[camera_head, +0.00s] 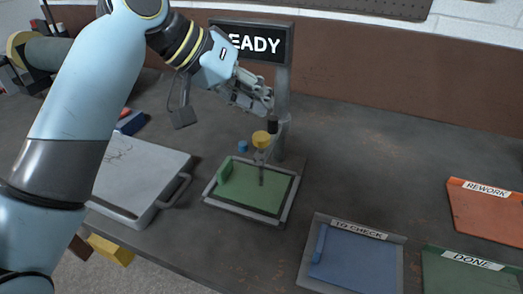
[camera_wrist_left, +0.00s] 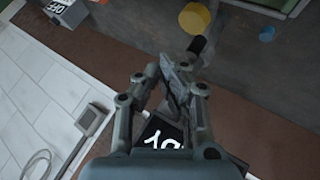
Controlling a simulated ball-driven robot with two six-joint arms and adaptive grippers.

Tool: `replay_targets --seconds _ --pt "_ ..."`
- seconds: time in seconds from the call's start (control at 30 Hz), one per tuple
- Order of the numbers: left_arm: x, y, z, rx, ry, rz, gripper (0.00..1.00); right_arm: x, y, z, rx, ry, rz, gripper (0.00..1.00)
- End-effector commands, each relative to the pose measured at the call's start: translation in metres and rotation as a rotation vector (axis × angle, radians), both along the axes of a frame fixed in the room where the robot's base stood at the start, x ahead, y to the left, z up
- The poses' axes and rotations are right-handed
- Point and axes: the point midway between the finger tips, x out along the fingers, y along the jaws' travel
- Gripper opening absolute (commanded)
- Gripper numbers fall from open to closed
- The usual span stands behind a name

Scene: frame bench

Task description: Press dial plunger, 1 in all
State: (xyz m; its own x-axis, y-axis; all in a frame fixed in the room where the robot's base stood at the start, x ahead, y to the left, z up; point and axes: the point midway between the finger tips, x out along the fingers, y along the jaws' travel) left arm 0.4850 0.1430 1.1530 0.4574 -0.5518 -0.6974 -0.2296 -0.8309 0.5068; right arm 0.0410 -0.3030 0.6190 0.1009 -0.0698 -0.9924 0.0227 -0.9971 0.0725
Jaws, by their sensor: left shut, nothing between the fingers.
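A yellow round dial (camera_head: 261,139) stands over a green pad in a grey-rimmed tray (camera_head: 248,205), on a stand by the sign post. A small black cylinder (camera_head: 272,127) sits beside the dial's top; I take it for the plunger's top. In the left wrist view the black cylinder (camera_wrist_left: 197,46) lies just beyond my fingertips, with the yellow dial (camera_wrist_left: 195,18) past it. My left gripper (camera_head: 266,105) is shut and empty, just above the black cylinder with a small gap. It also shows in the left wrist view (camera_wrist_left: 172,78). My right gripper is not in view.
A sign reading "READY" (camera_head: 262,43), partly covered by my arm, stands behind. A blue knob (camera_head: 243,146) is left of the dial. Blue "TO CHECK" (camera_head: 350,262), green "DONE" (camera_head: 470,274) and orange "REWORK" (camera_head: 487,211) trays lie right. A grey plate (camera_head: 135,172) lies left.

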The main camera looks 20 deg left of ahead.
Motion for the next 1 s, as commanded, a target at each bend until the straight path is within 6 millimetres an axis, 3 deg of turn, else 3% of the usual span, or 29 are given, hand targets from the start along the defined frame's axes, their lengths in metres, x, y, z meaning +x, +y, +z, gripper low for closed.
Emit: replay_targets --seconds 0.03,0.27,1.0 --pt "0.0 0.0 -0.012 0.0 0.001 0.0 0.0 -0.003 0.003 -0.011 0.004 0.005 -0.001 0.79" --pt "0.0 0.0 -0.028 -0.001 0.0 -0.001 0.0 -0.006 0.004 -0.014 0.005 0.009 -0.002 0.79" --pt "0.0 0.0 -0.029 -0.001 0.0 -0.001 0.0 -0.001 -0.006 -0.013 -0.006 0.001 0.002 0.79"
